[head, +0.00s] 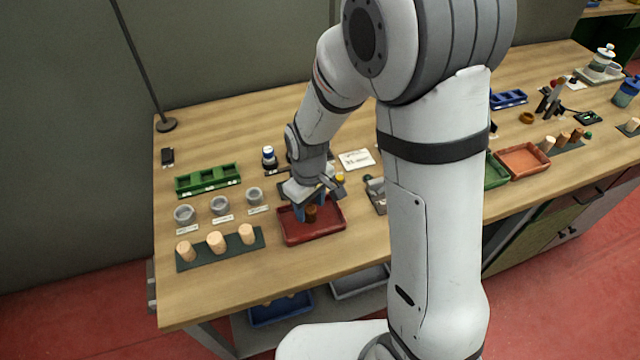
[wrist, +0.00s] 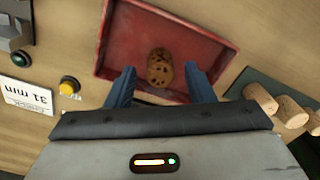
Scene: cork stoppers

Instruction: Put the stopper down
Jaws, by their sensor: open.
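A dark brown speckled cork stopper (head: 311,212) stands in the red tray (head: 318,236) on the bench. In the wrist view the stopper (wrist: 160,68) is seen from above, inside the red tray (wrist: 190,28). My gripper (wrist: 160,84) is open, with one blue finger on each side of the stopper and a visible gap to both. In the head view my gripper (head: 309,209) is low over the tray, and its fingers partly hide the stopper. The stopper's base is hard to make out.
Three pale stoppers (head: 216,243) stand on a dark green mat left of the tray. Several grey cups (head: 220,206) and a green tray (head: 207,180) lie behind them. A yellow button (wrist: 69,86) and a "31 mm" card (wrist: 27,95) are beside the tray.

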